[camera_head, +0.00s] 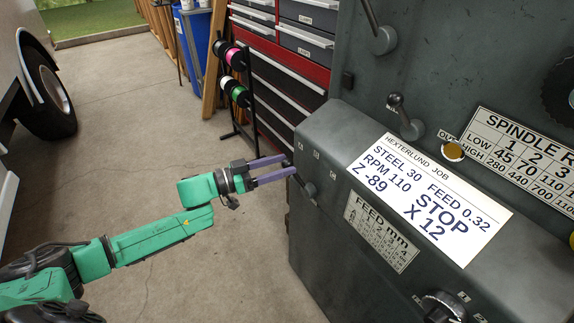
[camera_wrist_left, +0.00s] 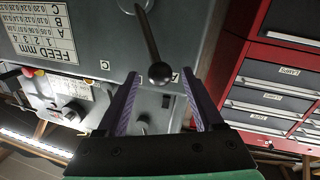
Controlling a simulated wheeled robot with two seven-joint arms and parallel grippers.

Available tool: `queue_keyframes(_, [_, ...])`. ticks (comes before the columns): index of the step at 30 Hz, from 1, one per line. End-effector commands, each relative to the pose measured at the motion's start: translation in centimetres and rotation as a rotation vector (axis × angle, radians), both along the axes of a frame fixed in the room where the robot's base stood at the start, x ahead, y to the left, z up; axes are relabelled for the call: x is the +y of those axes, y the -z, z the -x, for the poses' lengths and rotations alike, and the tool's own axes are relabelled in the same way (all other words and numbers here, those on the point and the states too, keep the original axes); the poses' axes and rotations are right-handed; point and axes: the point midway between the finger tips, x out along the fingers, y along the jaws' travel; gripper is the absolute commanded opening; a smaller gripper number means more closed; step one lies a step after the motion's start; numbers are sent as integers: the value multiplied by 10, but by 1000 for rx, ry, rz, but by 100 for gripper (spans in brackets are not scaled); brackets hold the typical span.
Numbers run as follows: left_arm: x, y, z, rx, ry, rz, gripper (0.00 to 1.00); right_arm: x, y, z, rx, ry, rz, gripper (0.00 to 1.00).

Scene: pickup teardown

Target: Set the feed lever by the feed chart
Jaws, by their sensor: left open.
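The feed lever (camera_head: 309,190) is a dark rod with a ball knob at the left end of the grey machine housing. In the left wrist view its ball (camera_wrist_left: 159,73) lies between my spread fingers in the picture, with gaps on both sides. My left gripper (camera_head: 290,165) is open and empty, its purple fingertips close to the lever; contact is not visible. The feed chart (camera_head: 380,232), titled "FEED mm", is on the housing front and appears upside down in the left wrist view (camera_wrist_left: 42,35). The job card (camera_head: 430,198) reads FEED 0.32. My right gripper is out of view.
Two more levers (camera_head: 408,125) (camera_head: 380,38) and a knob (camera_head: 445,305) are on the machine. A spindle chart (camera_head: 520,155) is at right. A red drawer cabinet (camera_head: 285,70) and spool rack (camera_head: 237,90) stand behind. The floor (camera_head: 230,265) below my arm is clear.

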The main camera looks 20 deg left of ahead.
Motion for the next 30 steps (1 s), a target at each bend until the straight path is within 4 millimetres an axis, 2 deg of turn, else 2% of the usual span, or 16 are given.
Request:
queue_keyframes(4, [-15,-1,-12,-1,0,0,68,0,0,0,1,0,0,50])
queue_keyframes(12, [-16,0,-14,1,-1,-2,68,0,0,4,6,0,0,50])
queue_keyframes(17, [-16,0,-13,0,-1,-2,7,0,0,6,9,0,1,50])
queue_keyframes(18, [-16,0,-13,0,-1,-2,0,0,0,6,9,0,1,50])
queue_keyframes(30, [-16,0,-13,0,-1,-2,0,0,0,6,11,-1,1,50])
